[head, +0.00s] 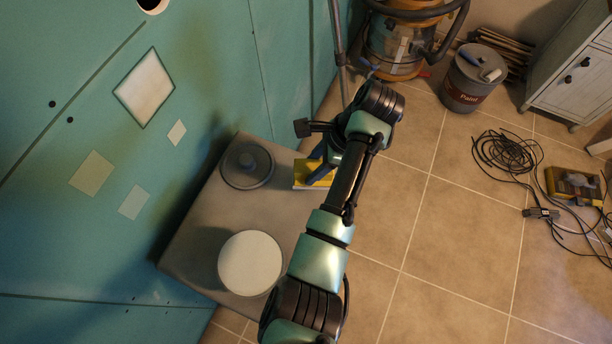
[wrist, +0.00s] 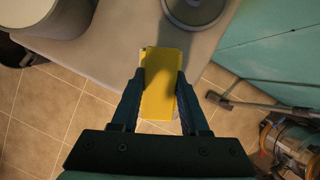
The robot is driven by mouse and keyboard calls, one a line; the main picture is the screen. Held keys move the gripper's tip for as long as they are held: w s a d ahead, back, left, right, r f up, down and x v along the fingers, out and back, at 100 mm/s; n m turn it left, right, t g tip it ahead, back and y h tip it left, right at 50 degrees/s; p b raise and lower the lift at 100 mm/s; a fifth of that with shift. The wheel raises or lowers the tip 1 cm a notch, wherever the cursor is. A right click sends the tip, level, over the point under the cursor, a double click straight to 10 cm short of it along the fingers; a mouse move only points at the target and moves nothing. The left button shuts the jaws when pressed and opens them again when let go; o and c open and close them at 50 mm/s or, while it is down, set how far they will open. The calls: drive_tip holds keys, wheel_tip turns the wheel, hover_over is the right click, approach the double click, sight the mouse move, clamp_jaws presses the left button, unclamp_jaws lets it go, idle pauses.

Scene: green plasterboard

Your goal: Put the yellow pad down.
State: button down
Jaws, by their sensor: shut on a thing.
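The yellow pad (head: 307,173) is at the right edge of the grey table (head: 205,215) in the head view, partly hidden by my arm. In the wrist view the pad (wrist: 159,98) is a yellow block between the two fingers of my gripper (wrist: 160,84), which is shut on it. Its far end overlaps the table top (wrist: 125,45) in that view, and its near end shows over the tiled floor. I cannot tell whether the pad touches the table.
A dark round lidded thing (head: 247,166) and a white round container (head: 250,263) stand on the table. Bare table top lies between them and to the left. A green plasterboard wall (head: 60,150) borders the table. A vacuum cleaner (head: 395,45) and paint bucket (head: 470,80) stand on the floor.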

drive_tip(key=shift+f, duration=3.05)
drive_tip(key=shift+f+b, duration=0.15)
drive_tip(key=shift+b, duration=0.15)
drive_tip(key=shift+c, duration=2)
unclamp_jaws()
drive_tip(key=p+v, duration=0.2)
drive_tip(key=v, duration=1)
drive_tip(key=shift+r, duration=0.25)
